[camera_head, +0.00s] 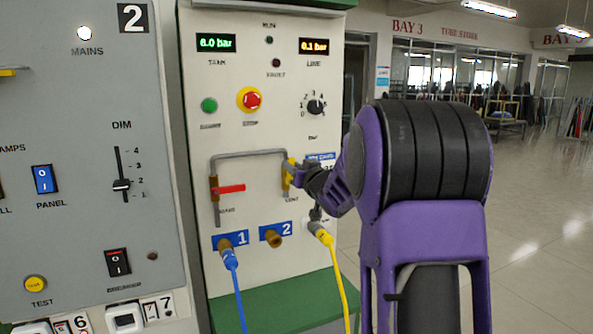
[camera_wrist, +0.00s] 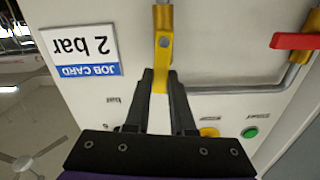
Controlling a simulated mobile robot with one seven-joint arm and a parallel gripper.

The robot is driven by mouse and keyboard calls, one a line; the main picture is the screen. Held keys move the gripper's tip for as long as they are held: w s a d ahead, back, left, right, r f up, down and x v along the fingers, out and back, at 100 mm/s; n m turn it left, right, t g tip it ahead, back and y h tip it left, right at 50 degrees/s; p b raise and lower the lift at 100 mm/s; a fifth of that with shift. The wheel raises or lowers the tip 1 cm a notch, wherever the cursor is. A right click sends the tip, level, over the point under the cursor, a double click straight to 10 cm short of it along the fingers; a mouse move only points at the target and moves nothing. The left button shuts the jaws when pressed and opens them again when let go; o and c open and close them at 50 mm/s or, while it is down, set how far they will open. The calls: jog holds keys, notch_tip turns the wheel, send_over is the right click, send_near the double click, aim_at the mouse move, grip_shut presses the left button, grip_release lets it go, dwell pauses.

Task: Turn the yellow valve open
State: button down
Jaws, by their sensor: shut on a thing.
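The yellow valve handle (camera_head: 288,167) sits on a brass valve body at the right end of the grey pipe on the panel. In the wrist view the yellow handle (camera_wrist: 161,78) runs from the brass body (camera_wrist: 163,20) toward my gripper and looks roughly in line with that body. My gripper (camera_head: 297,174) reaches it from the right. In the wrist view its two dark fingers (camera_wrist: 160,88) are shut on the handle's end, one on each side. In the head view my gripper and wrist hide part of the valve.
A red valve handle (camera_head: 229,189) lies sideways on the pipe's left leg. The tank display (camera_head: 216,42) reads 6.0 bar and the line display (camera_head: 314,47) 0.1 bar. A job card (camera_wrist: 80,48) reads 2 bar. Blue (camera_head: 236,285) and yellow (camera_head: 339,270) hoses hang below.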

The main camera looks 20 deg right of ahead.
jog(key=shift+a+n, duration=0.25)
jog(key=shift+n, duration=0.45)
jog(key=c, duration=0.8)
grip_release()
jog(key=shift+o, duration=0.2)
jog(key=shift+s, duration=0.15)
